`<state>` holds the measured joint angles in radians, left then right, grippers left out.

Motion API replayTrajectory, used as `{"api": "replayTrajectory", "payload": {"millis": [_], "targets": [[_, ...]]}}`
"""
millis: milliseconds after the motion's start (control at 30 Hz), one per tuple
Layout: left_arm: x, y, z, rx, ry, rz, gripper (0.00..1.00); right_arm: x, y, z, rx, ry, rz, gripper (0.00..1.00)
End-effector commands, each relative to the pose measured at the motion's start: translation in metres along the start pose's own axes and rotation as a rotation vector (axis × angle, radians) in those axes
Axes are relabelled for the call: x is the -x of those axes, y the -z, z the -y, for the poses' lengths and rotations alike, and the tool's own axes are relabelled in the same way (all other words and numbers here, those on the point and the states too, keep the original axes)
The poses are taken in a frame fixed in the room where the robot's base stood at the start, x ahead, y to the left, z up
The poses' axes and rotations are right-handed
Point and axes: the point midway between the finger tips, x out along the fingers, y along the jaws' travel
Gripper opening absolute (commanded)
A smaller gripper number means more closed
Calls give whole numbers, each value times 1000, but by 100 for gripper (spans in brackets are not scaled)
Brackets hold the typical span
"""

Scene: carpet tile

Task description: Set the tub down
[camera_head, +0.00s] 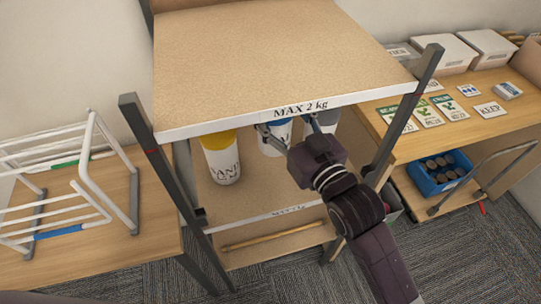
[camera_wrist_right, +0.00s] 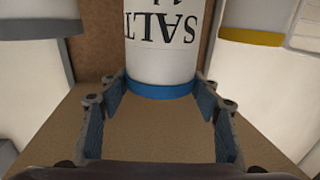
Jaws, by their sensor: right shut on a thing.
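The tub, white with a blue lid (camera_head: 277,136), is on or just over the middle shelf board, under the upper shelf. My right gripper (camera_head: 290,131) reaches in from the front and is shut on the tub, one finger on each side. In the right wrist view the tub (camera_wrist_right: 163,45) appears upside down, with the word SALT and the blue lid between the fingers of my right gripper (camera_wrist_right: 160,100). It looks upright. Whether its base touches the shelf board (camera_head: 265,193) is hidden from me. My left gripper is not in view.
A yellow-lidded tub (camera_head: 222,160) stands left of the held tub, and a grey-lidded one (camera_head: 327,121) stands right. The upper shelf (camera_head: 270,60), marked MAX 2 kg, hangs close above. A white rack (camera_head: 60,185) is left; a blue crate (camera_head: 428,187) is right.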

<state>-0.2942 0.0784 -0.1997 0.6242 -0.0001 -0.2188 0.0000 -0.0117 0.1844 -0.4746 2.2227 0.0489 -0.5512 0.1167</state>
Motion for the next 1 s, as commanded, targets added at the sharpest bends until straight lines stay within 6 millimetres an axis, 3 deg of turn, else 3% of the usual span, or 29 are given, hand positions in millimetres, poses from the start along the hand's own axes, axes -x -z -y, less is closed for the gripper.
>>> {"api": "replayTrajectory", "payload": {"millis": [200,667,1000], "targets": [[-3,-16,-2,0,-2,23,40,0,-34,1,0,2,-6,0],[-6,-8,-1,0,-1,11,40,0,-81,1,-1,2,-7,0],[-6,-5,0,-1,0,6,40,0,-88,1,0,2,-12,0]]}}
